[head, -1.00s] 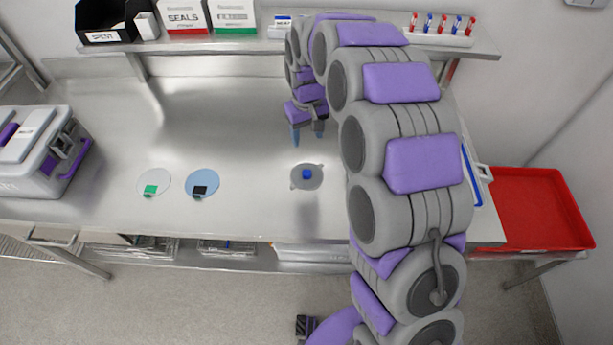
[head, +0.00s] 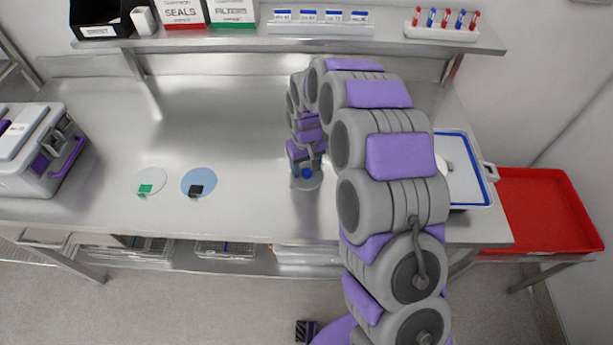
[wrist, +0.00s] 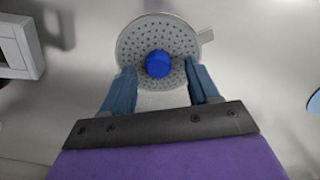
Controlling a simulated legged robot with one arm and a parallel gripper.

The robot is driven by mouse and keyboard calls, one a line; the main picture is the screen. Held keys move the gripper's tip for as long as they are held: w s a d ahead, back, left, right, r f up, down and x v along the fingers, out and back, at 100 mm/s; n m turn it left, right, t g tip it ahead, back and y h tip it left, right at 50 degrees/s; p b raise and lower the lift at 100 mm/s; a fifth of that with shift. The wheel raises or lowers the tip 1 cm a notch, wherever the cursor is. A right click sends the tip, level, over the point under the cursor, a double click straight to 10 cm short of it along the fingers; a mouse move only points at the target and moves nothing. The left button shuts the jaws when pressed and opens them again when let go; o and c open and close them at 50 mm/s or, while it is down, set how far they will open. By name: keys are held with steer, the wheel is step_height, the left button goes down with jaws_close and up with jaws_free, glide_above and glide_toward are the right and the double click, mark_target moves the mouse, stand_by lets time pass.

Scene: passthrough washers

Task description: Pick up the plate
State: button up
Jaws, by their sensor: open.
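The plate (wrist: 137,42) is a round grey disc with many small holes, a blue knob (wrist: 158,64) at its middle and a small tab at its edge. It lies on the steel bench and also shows in the head view (head: 313,184), partly hidden by my gripper. My gripper (wrist: 160,80) is open, with its two blue fingers on either side of the blue knob and over the plate's near part. In the head view my gripper (head: 302,170) is low over the plate. I cannot tell whether the fingers touch it.
A clear disc (head: 150,181) with a green tab and a blue disc (head: 199,181) with a black tab lie to the left. A grey case (head: 35,150) stands far left. A blue-rimmed tray (head: 465,202) and a red tray (head: 545,215) are at the right. A shelf (head: 240,42) runs behind.

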steer(key=shift+f, duration=0.45)
steer(key=shift+c, duration=0.3)
jaws_close()
